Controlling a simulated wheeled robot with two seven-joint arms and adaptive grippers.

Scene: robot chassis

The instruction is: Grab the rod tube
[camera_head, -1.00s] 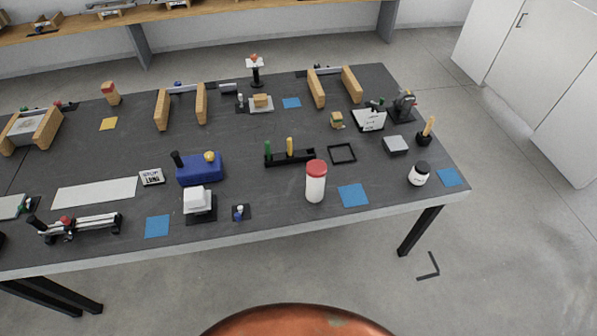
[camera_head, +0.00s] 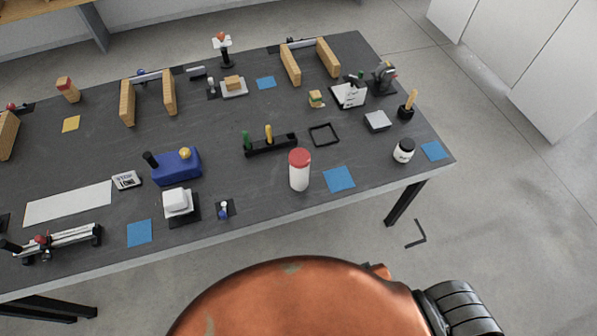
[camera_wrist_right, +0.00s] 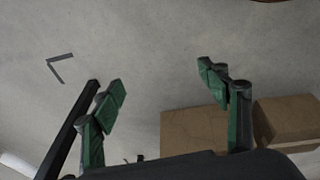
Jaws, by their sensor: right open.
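A white tube with a red cap (camera_head: 299,171) stands upright near the front edge of the dark table. Behind it and to its left, a black rack (camera_head: 283,144) holds an upright green rod (camera_head: 246,141) and an upright yellow rod (camera_head: 268,134). I cannot tell for sure which of these is the rod tube. My right gripper (camera_wrist_right: 168,88) shows in the right wrist view, with its green-padded fingers wide apart and nothing between them. My left gripper is in neither current view.
The dark table (camera_head: 255,215) holds many items. A white jar with a black lid (camera_head: 403,151) stands right of the tube, a blue square (camera_head: 339,179) beside it. A white block on a stand (camera_head: 178,204) is to the left. Brown boxes (camera_wrist_right: 193,130) show near my right gripper.

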